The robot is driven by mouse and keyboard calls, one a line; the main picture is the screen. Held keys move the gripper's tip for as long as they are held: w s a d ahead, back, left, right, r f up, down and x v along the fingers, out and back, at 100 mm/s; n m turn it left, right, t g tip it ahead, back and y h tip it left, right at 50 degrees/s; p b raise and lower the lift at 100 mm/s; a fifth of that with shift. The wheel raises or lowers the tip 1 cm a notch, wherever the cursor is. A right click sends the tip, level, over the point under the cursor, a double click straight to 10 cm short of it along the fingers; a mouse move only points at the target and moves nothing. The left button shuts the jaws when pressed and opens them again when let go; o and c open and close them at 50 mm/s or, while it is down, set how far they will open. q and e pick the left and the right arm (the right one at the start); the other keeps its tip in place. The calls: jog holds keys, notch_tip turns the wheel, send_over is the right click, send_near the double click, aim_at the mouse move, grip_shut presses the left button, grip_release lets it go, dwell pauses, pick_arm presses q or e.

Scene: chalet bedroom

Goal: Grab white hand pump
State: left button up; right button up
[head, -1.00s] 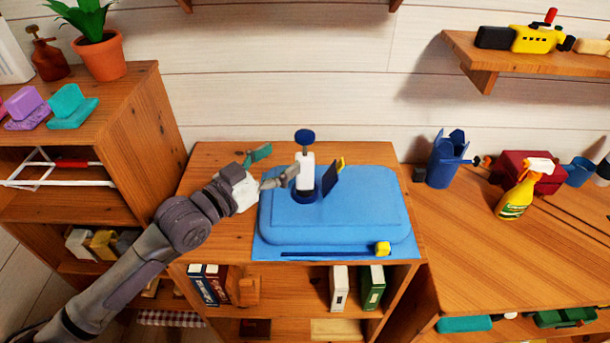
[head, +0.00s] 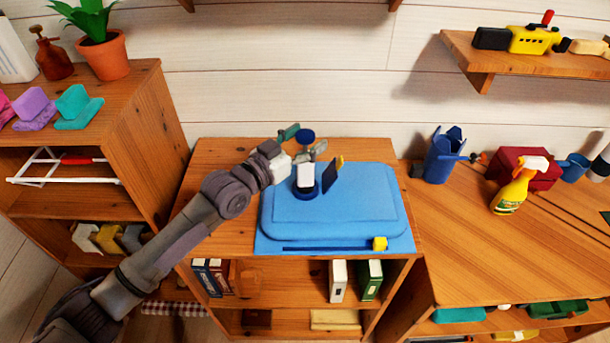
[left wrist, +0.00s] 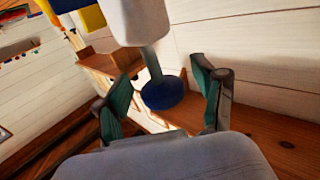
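The white hand pump (head: 305,176) stands upright in a round blue base on a blue case, with a blue knob (head: 305,136) at its top. In the left wrist view its white body (left wrist: 138,20), thin rod and blue knob (left wrist: 162,96) appear upside down. My left gripper (head: 304,140) is at the pump's upper part, its two fingers apart on either side of the knob. In the left wrist view the open fingers (left wrist: 165,100) flank the knob with gaps at both sides. My right gripper is not in view.
The blue case (head: 340,212) lies on a wooden cabinet top. A dark panel (head: 332,176) with a yellow edge stands close right of the pump. A yellow spray bottle (head: 516,188), red box (head: 536,168) and blue cup (head: 443,160) stand on the right desk. A potted plant (head: 102,55) is at left.

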pick_arm(q)
grip_shut()
jog(key=shift+r, duration=0.1)
